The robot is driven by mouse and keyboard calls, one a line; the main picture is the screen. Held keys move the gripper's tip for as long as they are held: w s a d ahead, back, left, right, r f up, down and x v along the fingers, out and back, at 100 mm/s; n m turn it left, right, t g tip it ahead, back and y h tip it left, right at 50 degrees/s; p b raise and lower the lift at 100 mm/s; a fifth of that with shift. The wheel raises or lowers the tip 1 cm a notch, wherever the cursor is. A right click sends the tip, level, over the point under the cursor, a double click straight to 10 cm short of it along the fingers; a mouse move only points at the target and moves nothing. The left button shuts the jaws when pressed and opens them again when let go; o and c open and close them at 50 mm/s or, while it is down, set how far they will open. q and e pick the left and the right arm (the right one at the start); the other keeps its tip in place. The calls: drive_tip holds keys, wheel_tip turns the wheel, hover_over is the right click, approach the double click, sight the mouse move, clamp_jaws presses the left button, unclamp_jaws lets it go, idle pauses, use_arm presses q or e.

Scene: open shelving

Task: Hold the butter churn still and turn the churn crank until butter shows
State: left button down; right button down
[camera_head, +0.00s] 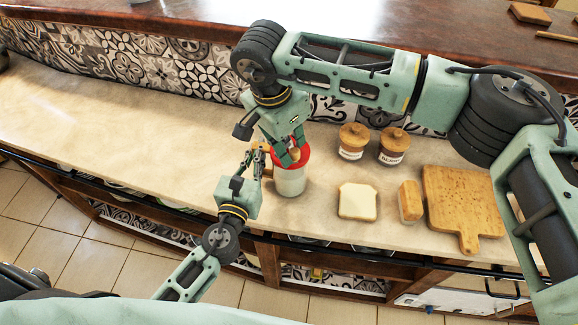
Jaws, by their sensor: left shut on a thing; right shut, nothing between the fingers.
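The butter churn (290,183) is a pale jar with a red lid, upright on the counter. The churn crank is on its top, with a small wooden knob (295,154); the rest of the crank is mostly hidden by my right gripper. My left gripper (258,157) comes in from the lower left and is shut on the churn's left side, apparently at its handle. My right gripper (289,159) reaches down from above, shut and empty, with its fingertips at the red lid beside the knob. The jar's contents look whitish; I cannot tell whether butter shows.
Two lidded jars (353,142) (394,147) stand behind and right of the churn. The counter's left part is clear. A tiled wall (120,62) rises behind.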

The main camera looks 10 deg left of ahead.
idle(0.4)
drive_tip(key=shift+s+a+m+g+h, duration=0.15)
drive_tip(key=shift+a+m, duration=0.3)
drive_tip(key=shift+m, duration=0.55)
drive_tip(key=shift+s+a+m+g+h, duration=0.15)
drive_tip(key=shift+a+m, duration=0.25)
drive_tip(key=shift+m, duration=0.6)
drive_tip(key=shift+s+a+m+g, duration=0.2)
drive_tip(key=shift+a+m, duration=0.3)
drive_tip(key=shift+m, duration=0.55)
drive_tip(key=shift+s+a+m+g, duration=0.2)
drive_tip(key=shift+a+m, duration=0.25)
drive_tip(key=shift+m, duration=0.6)
drive_tip(key=c, duration=1.4)
unclamp_jaws()
drive_tip(key=shift+w, duration=0.15)
drive_tip(key=shift+o, duration=0.2)
wheel_tip(320, 180, up, 7)
drive_tip(key=shift+h, duration=0.3)
